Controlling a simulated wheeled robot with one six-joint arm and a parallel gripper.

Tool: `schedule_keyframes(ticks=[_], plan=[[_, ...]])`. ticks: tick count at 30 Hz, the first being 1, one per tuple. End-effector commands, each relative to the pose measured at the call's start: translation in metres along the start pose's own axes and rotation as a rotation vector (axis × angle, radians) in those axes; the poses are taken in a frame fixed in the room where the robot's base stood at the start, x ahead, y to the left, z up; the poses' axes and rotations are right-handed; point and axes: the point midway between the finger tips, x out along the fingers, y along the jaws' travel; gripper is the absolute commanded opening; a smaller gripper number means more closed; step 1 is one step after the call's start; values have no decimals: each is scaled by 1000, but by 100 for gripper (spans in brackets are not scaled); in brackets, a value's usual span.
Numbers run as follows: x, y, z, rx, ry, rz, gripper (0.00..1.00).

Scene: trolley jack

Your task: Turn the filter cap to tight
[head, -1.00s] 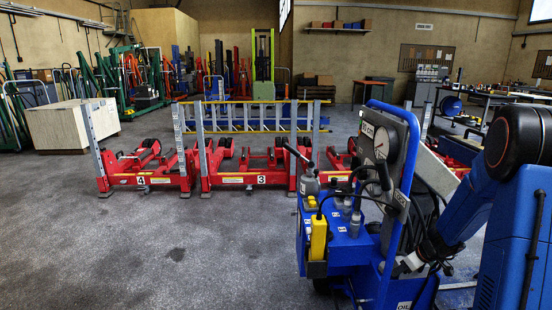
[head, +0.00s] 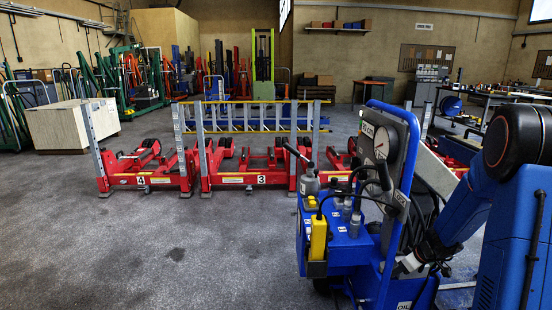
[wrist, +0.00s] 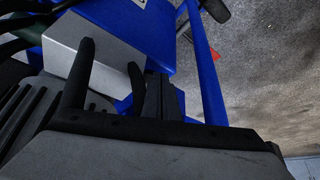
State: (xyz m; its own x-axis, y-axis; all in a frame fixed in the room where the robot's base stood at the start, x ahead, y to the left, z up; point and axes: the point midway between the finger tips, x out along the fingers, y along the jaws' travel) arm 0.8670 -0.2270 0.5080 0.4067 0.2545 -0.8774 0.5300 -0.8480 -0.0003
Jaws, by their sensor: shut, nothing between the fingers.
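A blue trolley jack (head: 345,248) stands at right front in the head view, with a round gauge, a yellow part and a tall blue frame. My arm reaches down behind that frame from the right, and its end is mostly hidden there. In the wrist view my gripper (wrist: 157,97) shows as dark parts ahead of its grey body, close to the jack. It is shut and holds nothing. A grey box (wrist: 98,58) on the blue jack body lies just beyond it. I cannot make out the filter cap in either view, nor whether my gripper touches anything.
Red lifting units marked 4 (head: 150,170) and 3 (head: 250,170) stand behind the jack, with a yellow-edged rack (head: 250,115) over them. A pale crate (head: 70,125) stands at left. The grey floor (head: 170,260) at left front is clear.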

Motion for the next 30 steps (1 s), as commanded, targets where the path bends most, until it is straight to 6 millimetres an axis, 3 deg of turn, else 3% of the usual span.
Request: schedule_keyframes(ticks=[8, 30], plan=[[-4, -2, 5, 0, 0, 1, 0], [-56, -2, -23, 0, 0, 1, 0]])
